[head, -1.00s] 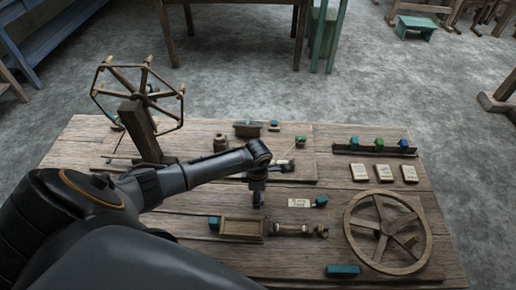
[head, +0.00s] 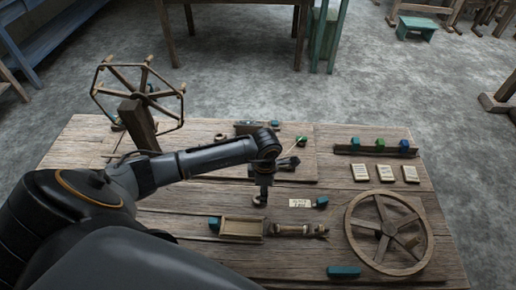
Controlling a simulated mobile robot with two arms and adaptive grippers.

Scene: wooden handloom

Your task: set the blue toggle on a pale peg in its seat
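A blue block (head: 404,146), which may be the toggle, stands at the right end of a dark rack (head: 343,150) at the back right of the bench. A pale thin stick with a green end (head: 302,139) is farther left, just behind my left gripper; I cannot tell whether it is the peg. My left arm comes in from the left and bends down at the wrist over the bench middle. Its dark gripper (head: 290,163) points right, low over the board; its fingers are too small to tell open from shut. My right gripper is out of view. The seat is not identifiable.
Teal (head: 355,143) and green (head: 380,144) blocks share the rack. A spoked wheel (head: 389,200) lies at the front right, a reel (head: 139,93) stands at the back left. A small tray (head: 241,228), a label card (head: 300,203) and a teal block (head: 343,271) lie in front.

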